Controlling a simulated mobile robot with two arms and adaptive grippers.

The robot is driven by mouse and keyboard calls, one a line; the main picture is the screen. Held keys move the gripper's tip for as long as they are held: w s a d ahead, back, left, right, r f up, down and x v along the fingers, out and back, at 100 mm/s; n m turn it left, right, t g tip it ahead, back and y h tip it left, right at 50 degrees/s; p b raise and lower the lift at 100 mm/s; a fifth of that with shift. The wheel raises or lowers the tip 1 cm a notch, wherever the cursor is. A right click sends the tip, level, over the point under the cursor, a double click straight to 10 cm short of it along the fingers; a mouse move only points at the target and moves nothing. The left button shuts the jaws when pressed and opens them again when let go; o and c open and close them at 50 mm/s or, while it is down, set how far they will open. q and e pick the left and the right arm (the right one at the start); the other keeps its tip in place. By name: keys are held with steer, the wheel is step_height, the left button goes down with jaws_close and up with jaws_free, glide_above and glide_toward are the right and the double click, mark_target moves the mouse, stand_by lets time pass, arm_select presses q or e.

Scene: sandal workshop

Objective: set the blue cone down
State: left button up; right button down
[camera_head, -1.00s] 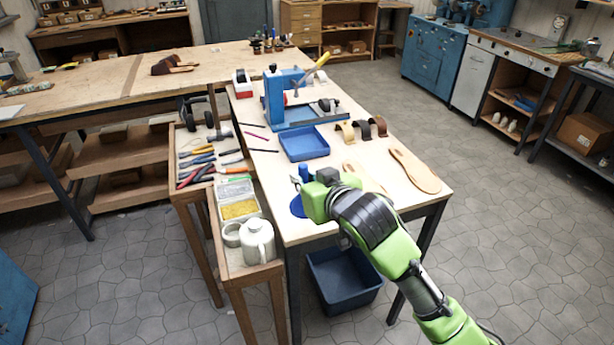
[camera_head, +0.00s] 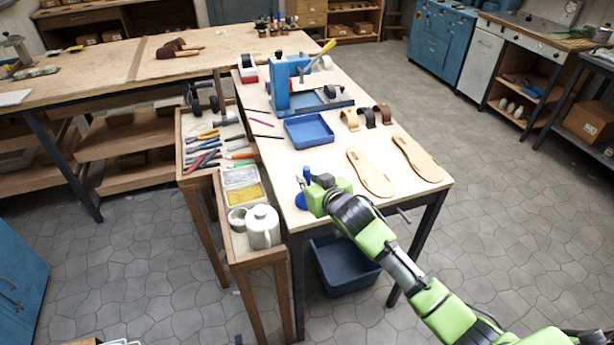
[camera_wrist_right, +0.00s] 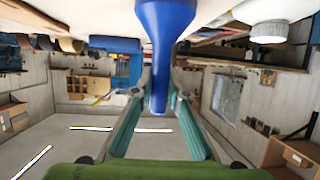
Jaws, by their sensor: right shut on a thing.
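The blue cone (camera_wrist_right: 165,30) stands between the fingers of my right gripper (camera_wrist_right: 152,95) in the right wrist view, which is upside down. The gripper is shut on its narrow part, and the wide end points toward the table. In the head view my right gripper (camera_head: 308,185) is at the near left corner of the light worktable (camera_head: 340,224). The cone's blue tip (camera_head: 307,173) and part of its wide base show beside it; the rest is hidden. I cannot tell whether the base touches the tabletop. My left gripper is out of view.
Two sole shapes (camera_head: 371,173) lie right of the gripper. A blue tray (camera_head: 309,131) and a blue press (camera_head: 280,88) are behind. A dark blue bin (camera_head: 342,268) is under the table.

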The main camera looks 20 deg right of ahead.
steer(key=shift+f, duration=0.1)
steer(key=c, duration=2)
jaws_free()
steer(key=b+v, duration=0.2)
steer(key=v, duration=1)
steer(key=shift+w, duration=0.1)
